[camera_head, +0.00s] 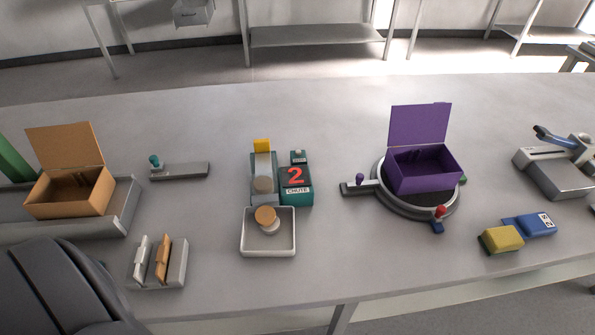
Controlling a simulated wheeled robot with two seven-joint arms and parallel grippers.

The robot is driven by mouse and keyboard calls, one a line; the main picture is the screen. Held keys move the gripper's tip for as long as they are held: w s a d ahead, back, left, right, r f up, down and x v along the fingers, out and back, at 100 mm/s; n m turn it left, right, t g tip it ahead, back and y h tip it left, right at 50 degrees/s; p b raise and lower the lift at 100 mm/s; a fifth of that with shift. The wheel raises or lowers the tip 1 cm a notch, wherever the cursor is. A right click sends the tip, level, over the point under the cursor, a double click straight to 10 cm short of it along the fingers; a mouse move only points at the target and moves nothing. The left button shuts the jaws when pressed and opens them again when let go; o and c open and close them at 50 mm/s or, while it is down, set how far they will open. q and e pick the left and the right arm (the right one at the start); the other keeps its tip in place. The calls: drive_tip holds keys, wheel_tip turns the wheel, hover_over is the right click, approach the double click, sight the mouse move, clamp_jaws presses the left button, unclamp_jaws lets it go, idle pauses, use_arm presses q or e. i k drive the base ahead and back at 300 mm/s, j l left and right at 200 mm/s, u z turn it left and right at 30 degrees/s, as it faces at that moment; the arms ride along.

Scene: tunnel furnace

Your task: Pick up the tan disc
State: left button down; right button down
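A tan disc (265,214) lies in the white tray (246,247) at the middle front of the table. It rests on, or leans over, a paler round piece (270,228) that it partly covers. A duller grey-brown disc (263,184) sits higher up, at the lower end of the chute (262,165) behind the tray. Neither of my grippers shows in the head view, so their state is hidden.
A box marked 2 CHUTE (296,185) adjoins the chute. An open orange box (70,193) stands left, an open purple box (425,170) on a round turntable right. A two-slot holder (172,270) is left of the tray. Bare table lies right of the tray.

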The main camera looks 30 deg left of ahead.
sight(265, 214)
drive_tip(key=j+u, duration=0.6)
drive_tip(key=u, duration=0.25)
